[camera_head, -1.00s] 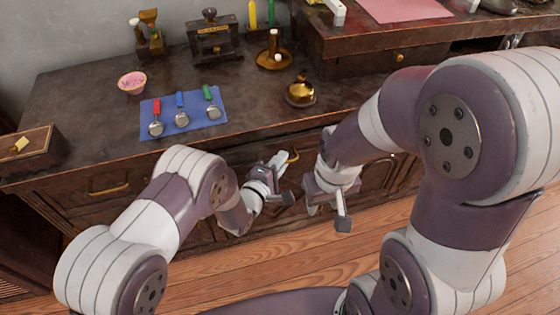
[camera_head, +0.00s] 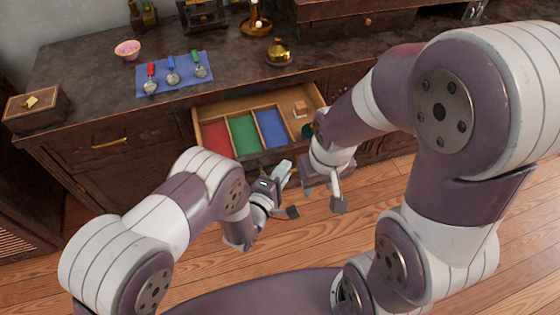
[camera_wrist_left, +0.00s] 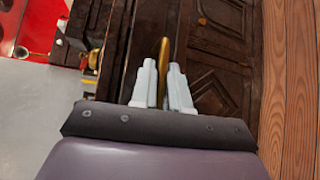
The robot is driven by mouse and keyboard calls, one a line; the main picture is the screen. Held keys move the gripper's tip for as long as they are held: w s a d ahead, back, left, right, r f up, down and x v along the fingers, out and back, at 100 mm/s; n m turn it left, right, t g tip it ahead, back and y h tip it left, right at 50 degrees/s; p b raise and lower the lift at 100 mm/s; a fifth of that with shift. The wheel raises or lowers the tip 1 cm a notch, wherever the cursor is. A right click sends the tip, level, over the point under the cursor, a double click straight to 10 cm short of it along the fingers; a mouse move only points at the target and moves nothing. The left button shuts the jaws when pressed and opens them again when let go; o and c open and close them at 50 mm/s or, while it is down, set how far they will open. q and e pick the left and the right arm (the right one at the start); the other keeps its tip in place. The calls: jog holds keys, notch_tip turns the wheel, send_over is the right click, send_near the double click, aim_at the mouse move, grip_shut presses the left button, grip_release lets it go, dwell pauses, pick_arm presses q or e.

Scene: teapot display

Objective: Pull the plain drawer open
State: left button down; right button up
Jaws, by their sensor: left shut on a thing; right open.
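A wooden drawer (camera_head: 202,118) stands pulled out from the dark cabinet front. Red, green and blue compartments show inside, with a small light-brown block (camera_head: 300,109) in a bare wood section at the right. My left gripper (camera_head: 283,177) is at the drawer's front. In the left wrist view its two pale fingers (camera_wrist_left: 163,78) are shut on the brass handle (camera_wrist_left: 164,50), which stands upright between them. My right gripper (camera_head: 326,192) is open and empty, just right of the left one, in front of the cabinet. My right arm hides the drawer's right end.
A shut drawer with a brass handle (camera_head: 110,143) is at the left. Wood floor (camera_head: 230,270) lies in front.

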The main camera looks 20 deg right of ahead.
pick_arm(q)
jog(key=shift+s, duration=0.3)
jog(key=c, duration=1.2)
grip_release()
jog(key=shift+c, duration=0.2)
jog(key=p+v, duration=0.5)
jog(key=v, duration=0.7)
jog(key=shift+s+a, duration=0.25)
jog(key=shift+s, duration=0.05)
